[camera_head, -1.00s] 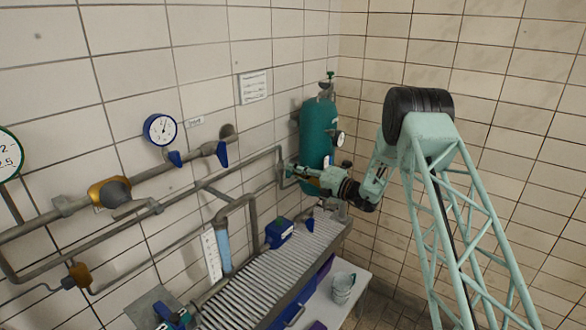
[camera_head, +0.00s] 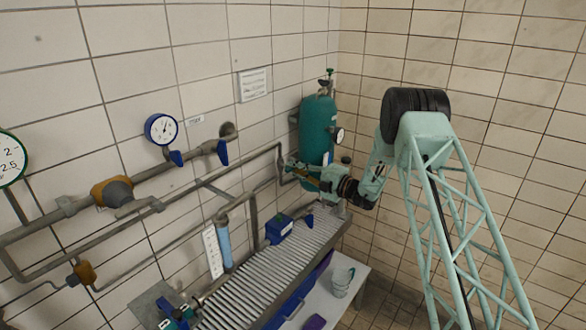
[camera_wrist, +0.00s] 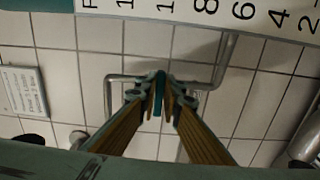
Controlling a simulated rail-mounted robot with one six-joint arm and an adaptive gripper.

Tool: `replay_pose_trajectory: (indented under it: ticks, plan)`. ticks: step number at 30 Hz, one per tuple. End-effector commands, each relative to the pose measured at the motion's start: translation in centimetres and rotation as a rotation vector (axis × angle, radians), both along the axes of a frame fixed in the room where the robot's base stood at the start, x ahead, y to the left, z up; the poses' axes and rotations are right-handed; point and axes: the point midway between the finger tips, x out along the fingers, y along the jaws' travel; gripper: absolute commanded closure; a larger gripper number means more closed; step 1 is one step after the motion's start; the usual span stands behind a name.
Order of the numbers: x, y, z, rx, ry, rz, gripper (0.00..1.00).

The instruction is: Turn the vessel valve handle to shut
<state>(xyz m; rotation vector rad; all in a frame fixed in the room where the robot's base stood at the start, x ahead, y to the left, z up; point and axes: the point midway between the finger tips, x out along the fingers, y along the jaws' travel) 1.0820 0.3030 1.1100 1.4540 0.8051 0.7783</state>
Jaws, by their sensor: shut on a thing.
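The teal vessel (camera_head: 318,130) stands upright in the far corner against the tiled wall, with a small gauge on its right side. My gripper (camera_head: 291,166) is at the lower left of the vessel, in front of the pipes. In the wrist view, my gripper (camera_wrist: 161,92) has its two brown fingers closed on a thin teal bar, which I take for the vessel valve handle (camera_wrist: 159,96). Most of the handle is hidden by the fingers, and in the head view the gripper covers it. The valve body cannot be made out.
Grey pipes (camera_head: 160,205) run along the left wall with a round gauge (camera_head: 161,129) and blue handles. A slatted grey bench (camera_head: 262,280) stands below the gripper with a blue box (camera_head: 279,230) on it.

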Motion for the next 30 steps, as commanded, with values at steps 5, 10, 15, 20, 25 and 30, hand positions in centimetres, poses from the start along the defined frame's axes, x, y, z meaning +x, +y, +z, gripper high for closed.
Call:
replay_pose_trajectory:
  ticks: [5,10,15,20,25,30]
  plan:
    - [0.0,0.0,0.0,0.0,0.0,0.0,1.0]
    - [0.0,0.0,0.0,-0.001,-0.001,0.0,0.8]
    - [0.0,0.0,0.0,-0.001,-0.001,0.0,0.8]
    - [0.0,-0.1,0.0,-0.001,-0.001,0.0,0.8]
    - [-0.3,-0.5,0.0,-0.001,-0.002,0.0,0.8]
    - [-1.0,-1.7,0.0,-0.002,0.0,-0.001,0.8]
